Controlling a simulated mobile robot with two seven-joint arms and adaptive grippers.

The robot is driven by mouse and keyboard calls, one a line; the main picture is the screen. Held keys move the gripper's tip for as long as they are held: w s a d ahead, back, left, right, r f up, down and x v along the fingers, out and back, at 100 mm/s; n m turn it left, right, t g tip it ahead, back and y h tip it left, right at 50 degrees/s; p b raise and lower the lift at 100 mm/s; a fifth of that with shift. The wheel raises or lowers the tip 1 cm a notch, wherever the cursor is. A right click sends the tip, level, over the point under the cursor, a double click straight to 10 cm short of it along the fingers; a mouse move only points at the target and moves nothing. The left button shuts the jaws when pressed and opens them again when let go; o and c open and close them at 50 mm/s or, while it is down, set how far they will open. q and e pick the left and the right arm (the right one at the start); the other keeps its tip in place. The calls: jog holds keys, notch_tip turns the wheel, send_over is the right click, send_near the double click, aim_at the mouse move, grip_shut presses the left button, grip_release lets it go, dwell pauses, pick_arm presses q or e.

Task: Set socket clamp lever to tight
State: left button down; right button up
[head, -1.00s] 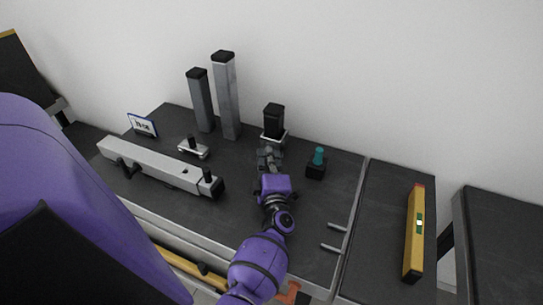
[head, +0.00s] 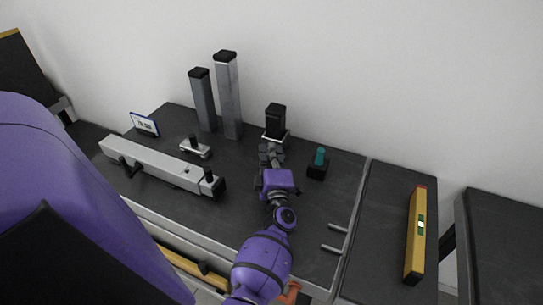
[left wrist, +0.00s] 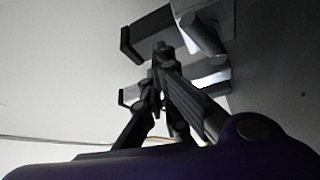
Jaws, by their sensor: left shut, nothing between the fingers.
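A black upright post in a pale socket bracket (head: 275,137) stands near the back of the dark bench. My left gripper (head: 270,150) is just in front of this bracket, with its fingers shut and nothing seen between them. In the left wrist view, the shut fingers (left wrist: 158,52) are close to a pale block with a black-ended bar (left wrist: 148,32) and a grey cylinder (left wrist: 204,36). I cannot tell for sure which part is the clamp lever, its setting, or whether the fingers touch it. My right gripper is not in view.
Left of my gripper are two tall grey posts (head: 228,95), a small black-knobbed clamp (head: 194,149) and a long pale beam (head: 155,165). A teal-topped block (head: 319,160) stands close on the right. A yellow level (head: 415,235) lies far right.

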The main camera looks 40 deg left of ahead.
pick_arm(q)
notch_tip(320, 180, up, 8)
jog(key=shift+s+f, duration=0.1)
jog(key=shift+f, duration=0.1)
dwell(0.6)
